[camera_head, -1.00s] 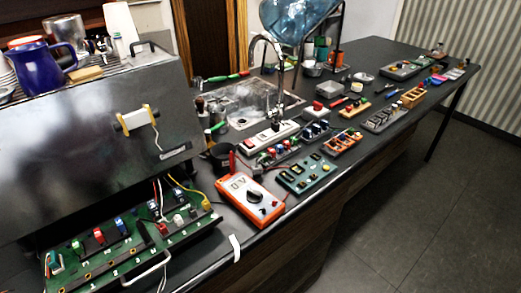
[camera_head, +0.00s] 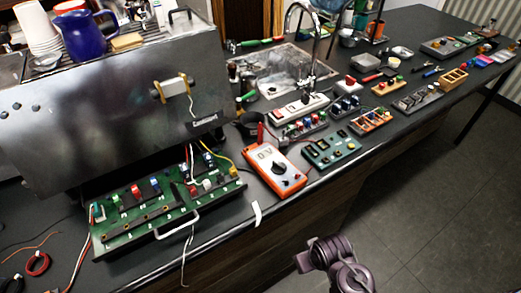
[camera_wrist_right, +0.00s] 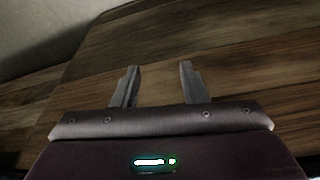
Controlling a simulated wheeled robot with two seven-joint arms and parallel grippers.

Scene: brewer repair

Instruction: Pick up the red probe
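The red probe (camera_head: 261,134) stands roughly upright at the back left of the orange multimeter (camera_head: 275,168), beside a dark cup-like holder (camera_head: 246,125); I cannot tell whether it rests in the holder. My right gripper shows in the right wrist view (camera_wrist_right: 158,84), with its two fingers apart and nothing between them. It faces a wood-grained surface, away from the probe. In the head view part of my right arm shows at the bottom, in front of the counter, but its fingers are not seen there. My left gripper is in neither view.
A steel brewer housing (camera_head: 110,100) stands at the left, with a green circuit board (camera_head: 160,212) and loose wires before it. A teal module (camera_head: 332,149) lies right of the multimeter. A tap (camera_head: 305,45) and several parts trays stand farther back. The floor at right is clear.

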